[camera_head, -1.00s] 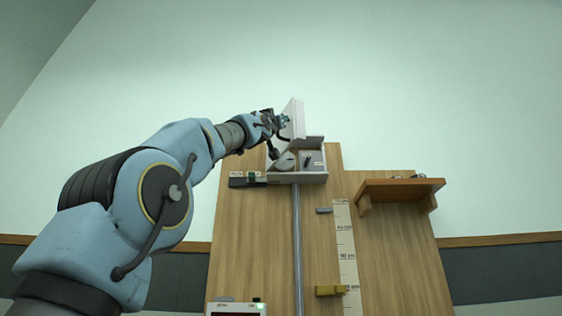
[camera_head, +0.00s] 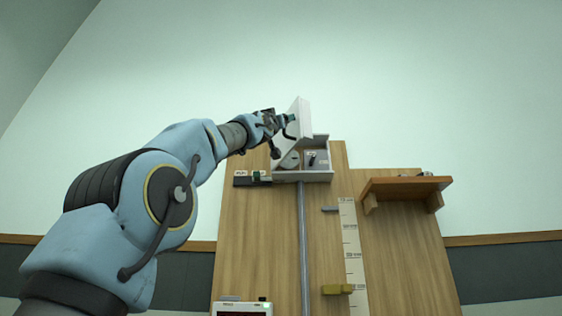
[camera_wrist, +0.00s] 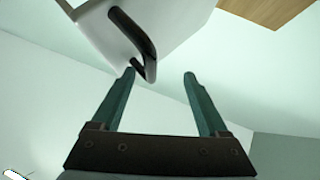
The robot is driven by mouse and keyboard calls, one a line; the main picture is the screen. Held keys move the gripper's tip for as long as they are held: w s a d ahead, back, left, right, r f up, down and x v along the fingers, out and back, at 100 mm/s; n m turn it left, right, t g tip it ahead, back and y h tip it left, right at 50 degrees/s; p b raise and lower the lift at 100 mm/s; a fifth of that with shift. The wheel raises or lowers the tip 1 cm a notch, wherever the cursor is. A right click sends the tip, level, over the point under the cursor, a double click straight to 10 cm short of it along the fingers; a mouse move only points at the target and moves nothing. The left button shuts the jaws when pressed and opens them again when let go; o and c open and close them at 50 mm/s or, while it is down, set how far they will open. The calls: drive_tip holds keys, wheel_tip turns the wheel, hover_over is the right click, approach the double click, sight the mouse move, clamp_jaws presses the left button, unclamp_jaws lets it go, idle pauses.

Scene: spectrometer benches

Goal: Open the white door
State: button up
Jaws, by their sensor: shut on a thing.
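The white door (camera_head: 303,120) stands swung open above a small white box (camera_head: 318,175) mounted high on a wooden panel. The box's inside shows in part. My gripper (camera_head: 283,120) is at the door's left side in the head view. In the wrist view, the door (camera_wrist: 165,18) fills the top left and carries a black curved handle (camera_wrist: 149,48). The tips of my gripper (camera_wrist: 160,76) are at the handle's lower end, the left finger close beside it.
A wooden shelf (camera_head: 405,190) juts out at the right. A grey vertical rail (camera_head: 301,240) runs below the box, beside a scale strip (camera_head: 350,240) with a yellow block (camera_head: 337,289). A small dark device (camera_head: 252,179) sits left of the box. The wall above is clear.

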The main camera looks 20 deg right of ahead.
drive_tip(key=s+a+f+b, duration=0.2)
drive_tip(key=a+f+b, duration=0.6)
drive_tip(key=b, duration=0.6)
drive_tip(key=shift+a+f, duration=0.35)
drive_tip(key=shift+f, duration=0.1)
idle(0.4)
idle(0.4)
drive_tip(key=b+v, duration=1)
drive_tip(key=shift+s+f, duration=0.25)
drive_tip(key=shift+f, duration=0.05)
drive_tip(key=shift+a, duration=0.15)
drive_tip(key=shift+c, duration=0.2)
